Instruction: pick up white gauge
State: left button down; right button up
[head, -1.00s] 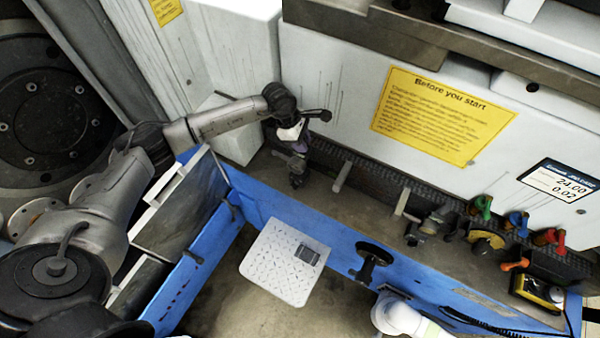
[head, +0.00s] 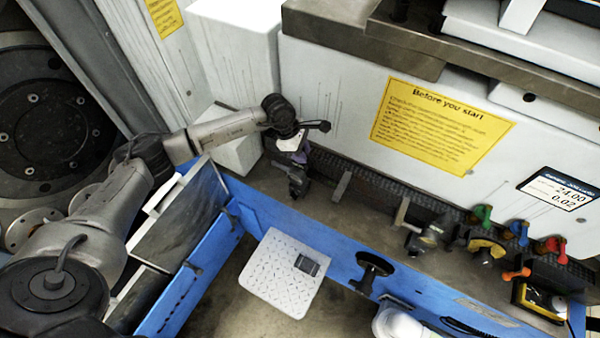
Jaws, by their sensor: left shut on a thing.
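My left gripper (head: 297,186) is at the left end of the dark rack strip along the machine's front wall, pointing down. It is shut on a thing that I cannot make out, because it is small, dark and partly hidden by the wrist. A white part (head: 290,143) shows just above the fingers; I cannot tell whether it is the gauge or part of the wrist. No other thing in view is clearly a white gauge. My right gripper is not in view.
The dark rack strip (head: 370,180) carries several tools and coloured clips to the right. A blue-edged bay below holds a white perforated tray (head: 283,275) with a small dark-faced block (head: 307,265). A black knob (head: 374,266) stands by the blue edge. A yellow sign (head: 440,125) is above.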

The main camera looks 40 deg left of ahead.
pick_arm(q)
jog(key=shift+w+r, duration=0.1)
jog(key=shift+r, duration=0.15)
